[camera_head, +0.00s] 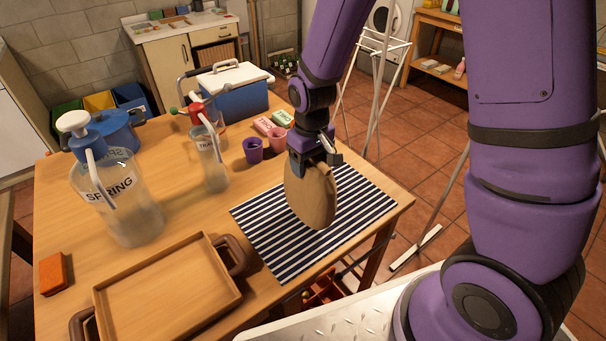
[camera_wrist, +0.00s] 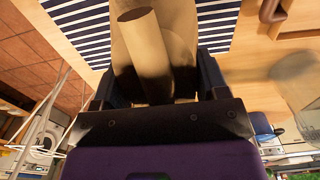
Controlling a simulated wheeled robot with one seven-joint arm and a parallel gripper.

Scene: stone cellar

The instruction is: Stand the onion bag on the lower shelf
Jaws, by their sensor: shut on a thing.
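The onion bag (camera_head: 311,196) is a plump tan-brown bag. My gripper (camera_head: 316,160) points down over the table and is shut on the bag's top. The bag hangs upright over the striped mat (camera_head: 262,238); I cannot tell whether its bottom touches the mat. In the wrist view the bag (camera_wrist: 183,25) fills the space between the dark fingers, with a rolled tan part toward the camera. A wooden shelf unit (camera_head: 437,44) stands at the back right, with a few small items on its lower board.
A drying rack (camera_head: 376,75) stands on the tiled floor beyond the table.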

